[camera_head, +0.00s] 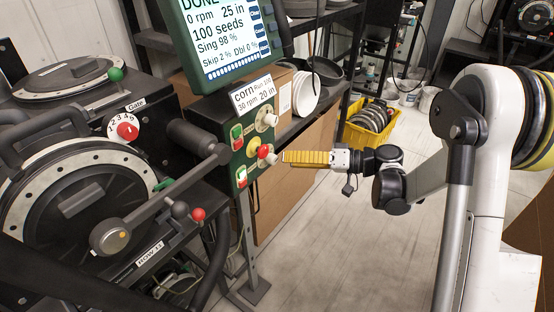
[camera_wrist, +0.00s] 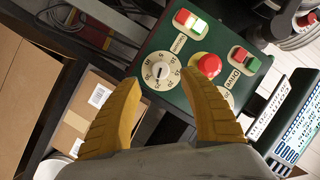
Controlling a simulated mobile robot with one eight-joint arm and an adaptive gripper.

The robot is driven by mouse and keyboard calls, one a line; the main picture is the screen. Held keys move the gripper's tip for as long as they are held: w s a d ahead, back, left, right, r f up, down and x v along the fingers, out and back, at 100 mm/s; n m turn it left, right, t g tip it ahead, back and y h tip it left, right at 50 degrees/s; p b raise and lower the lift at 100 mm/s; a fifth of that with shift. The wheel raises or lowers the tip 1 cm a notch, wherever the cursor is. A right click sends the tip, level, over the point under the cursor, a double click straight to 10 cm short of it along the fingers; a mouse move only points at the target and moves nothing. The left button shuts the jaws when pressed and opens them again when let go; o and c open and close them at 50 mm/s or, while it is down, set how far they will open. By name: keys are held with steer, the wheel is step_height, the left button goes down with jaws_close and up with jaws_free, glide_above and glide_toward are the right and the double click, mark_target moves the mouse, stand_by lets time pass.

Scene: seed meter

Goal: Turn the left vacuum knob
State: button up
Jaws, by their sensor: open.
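The vacuum knob is a round white dial (camera_wrist: 160,71) with dark markings on a green control panel (camera_wrist: 150,48). A small label beside it is hard to read. My gripper (camera_wrist: 163,80) is open, its two yellow fingers pointing at the panel. In the wrist view the dial appears between the fingertips, and I see no contact. In the head view my gripper (camera_head: 284,157) comes in from the right, its tips close to the panel's lower right side. There the fingers and a red button crowd the lower knob, so the gap is unclear.
A red mushroom button (camera_wrist: 208,65) sits right beside the dial. A second white dial (camera_wrist: 228,98) is partly behind the right finger. Two red-and-green switches (camera_wrist: 190,20) are on the panel. A screen (camera_head: 232,45) stands above; a cardboard box (camera_wrist: 95,115) is near the left finger.

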steer(key=v, duration=0.6)
steer(key=shift+s, duration=0.1)
steer(key=s+a+r+m+h, duration=0.1)
steer(key=s+r+m+h, duration=0.25)
steer(key=s+h, duration=0.45)
steer(key=s+d+t+h, duration=0.1)
steer(key=s+d+h, duration=0.2)
steer(key=s, duration=0.4)
steer(key=s+d+m+t+h, duration=0.1)
steer(key=s+d+h, duration=0.2)
steer(key=s+d, duration=0.2)
steer(key=s, duration=0.3)
steer(key=shift+s+r+h, duration=0.2)
steer(key=shift+s+h, duration=0.05)
steer(key=shift+h, duration=0.15)
